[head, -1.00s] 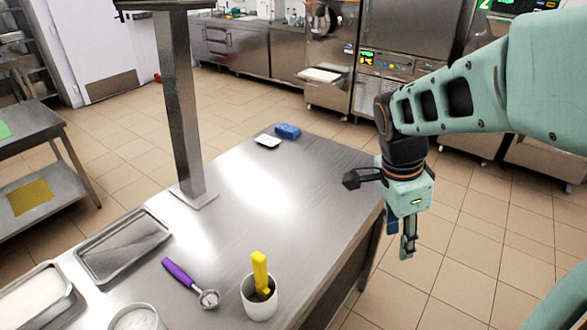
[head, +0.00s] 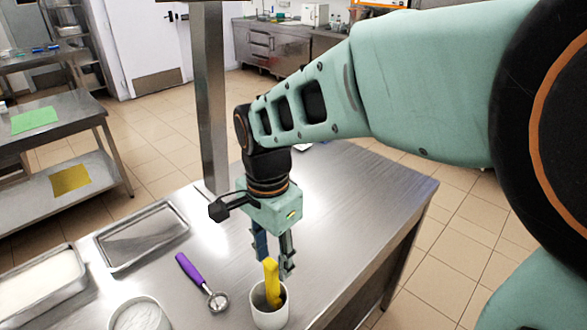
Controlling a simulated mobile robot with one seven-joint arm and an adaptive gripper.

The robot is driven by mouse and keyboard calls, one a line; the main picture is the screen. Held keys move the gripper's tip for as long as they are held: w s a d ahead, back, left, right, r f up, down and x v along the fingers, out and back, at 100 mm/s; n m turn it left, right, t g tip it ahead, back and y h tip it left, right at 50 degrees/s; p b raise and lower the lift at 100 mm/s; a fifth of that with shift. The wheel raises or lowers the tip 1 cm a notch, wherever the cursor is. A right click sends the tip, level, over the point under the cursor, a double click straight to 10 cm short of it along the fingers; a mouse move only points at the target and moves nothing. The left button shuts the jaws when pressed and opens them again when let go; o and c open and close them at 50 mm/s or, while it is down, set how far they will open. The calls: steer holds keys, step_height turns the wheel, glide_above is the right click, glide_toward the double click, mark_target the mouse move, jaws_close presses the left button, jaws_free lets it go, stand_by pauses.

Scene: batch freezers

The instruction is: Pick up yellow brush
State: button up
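The yellow brush (head: 271,281) stands in a white cup (head: 270,315) near the front edge of the steel table, its yellow handle sticking up and leaning slightly. The lower end of the brush is hidden inside the cup. My gripper (head: 274,270) points down just behind and above the cup. The brush handle overlaps the space between the fingertips in the picture. I cannot tell how far behind the handle the fingers are.
A purple-handled scoop (head: 202,283) lies left of the cup. An empty metal tray (head: 142,237), a tray of white contents (head: 40,282) and a white tub (head: 140,315) are further left. A steel post (head: 211,100) rises behind my gripper. The table's right part (head: 375,200) is clear.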

mark_target(272, 282)
steer(key=shift+s+a+f+b, duration=0.1)
steer(key=shift+s+f+b, duration=0.05)
steer(key=shift+f+b, duration=1.5)
steer(key=shift+s+a+f+b, duration=0.1)
steer(key=shift+f+b, duration=0.95)
steer(key=shift+f, duration=1.05)
steer(key=shift+r, duration=0.1)
jaws_close()
